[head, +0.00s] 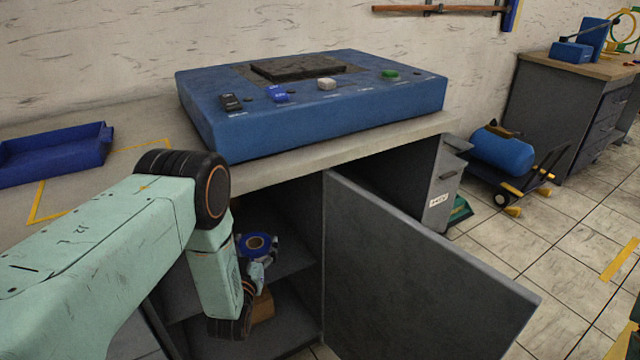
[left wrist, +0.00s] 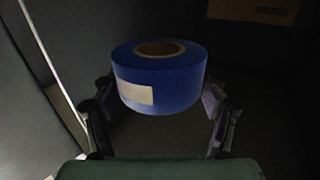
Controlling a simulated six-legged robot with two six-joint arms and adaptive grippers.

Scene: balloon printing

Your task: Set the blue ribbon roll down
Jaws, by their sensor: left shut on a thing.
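The blue ribbon roll (head: 256,243) is inside the open cabinet under the bench, seen past my left arm. It has a tan core and, in the left wrist view, a pale label on its side (left wrist: 178,92). My left gripper (head: 258,262) is shut on the roll, with a finger on each side of it in the left wrist view (left wrist: 158,105). The roll looks upright, with its core facing up. I cannot tell whether its underside touches the shelf (head: 288,262). My right gripper is not in view.
The cabinet door (head: 415,275) stands open to the right of the roll. A cardboard box (head: 262,307) sits lower in the cabinet; a box also shows at the back in the left wrist view (left wrist: 250,10). A blue machine (head: 330,112) and blue tray (head: 55,158) are on the bench above.

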